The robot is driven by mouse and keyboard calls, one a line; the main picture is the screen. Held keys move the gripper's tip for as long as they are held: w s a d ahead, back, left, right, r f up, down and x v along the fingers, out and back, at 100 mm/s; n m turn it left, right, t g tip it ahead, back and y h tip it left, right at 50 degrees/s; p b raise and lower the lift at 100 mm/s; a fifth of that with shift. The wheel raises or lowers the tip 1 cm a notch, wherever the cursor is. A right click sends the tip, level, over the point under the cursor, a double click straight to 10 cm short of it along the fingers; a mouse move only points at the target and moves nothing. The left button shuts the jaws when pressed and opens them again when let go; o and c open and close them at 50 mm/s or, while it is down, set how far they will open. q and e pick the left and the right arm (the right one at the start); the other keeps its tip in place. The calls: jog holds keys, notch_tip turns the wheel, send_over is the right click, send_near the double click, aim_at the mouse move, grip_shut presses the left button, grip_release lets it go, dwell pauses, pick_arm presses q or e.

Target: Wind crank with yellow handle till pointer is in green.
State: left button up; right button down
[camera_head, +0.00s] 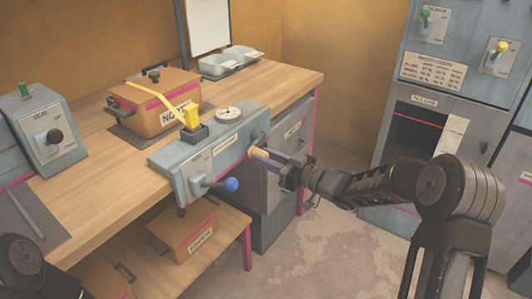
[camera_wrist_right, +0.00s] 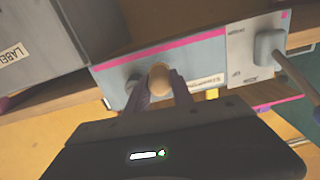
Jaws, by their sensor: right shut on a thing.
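The crank's yellow handle (camera_head: 259,152) sticks out from the right end of the grey press unit (camera_head: 225,150). My right gripper (camera_head: 272,157) is shut on this handle, reaching in from the right. In the right wrist view the rounded pale-yellow handle (camera_wrist_right: 160,77) sits between the two fingers of my right gripper (camera_wrist_right: 160,88). The crank arm is mostly hidden behind handle and fingers. A round white dial (camera_head: 229,114) lies on top of the unit; its pointer and green zone are too small to read. My left gripper is not in view; only part of that arm shows at lower left.
A lever with a blue ball (camera_head: 231,185) projects from the unit's front. A yellow strap (camera_head: 165,104) runs from the unit over a brown box (camera_head: 158,98). A seal box (camera_head: 48,130) stands at left. A grey cabinet (camera_head: 285,150) is close behind my right gripper.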

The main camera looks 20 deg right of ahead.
notch_tip(320, 180, up, 4)
jog(key=m+p, duration=0.4)
jog(key=p, duration=0.1)
jog(key=m+p, duration=0.2)
jog(key=shift+f+p, duration=0.25)
jog(key=shift+p, duration=0.05)
jog(key=shift+w+d+r+m+p, duration=0.1)
jog(key=shift+r+m+p, duration=0.15)
jog(key=shift+m+p, duration=0.65)
jog(key=shift+w+d+r+m+p, duration=0.1)
jog(key=shift+r+m+p, duration=0.15)
jog(key=shift+m+p, duration=0.6)
jog(key=shift+m, duration=0.25)
jog(key=c, duration=1.1)
grip_release()
jog(key=shift+s, duration=0.1)
jog(key=v, duration=0.7)
jog(key=shift+s+d+b, duration=0.25)
jog(key=shift+b, duration=0.15)
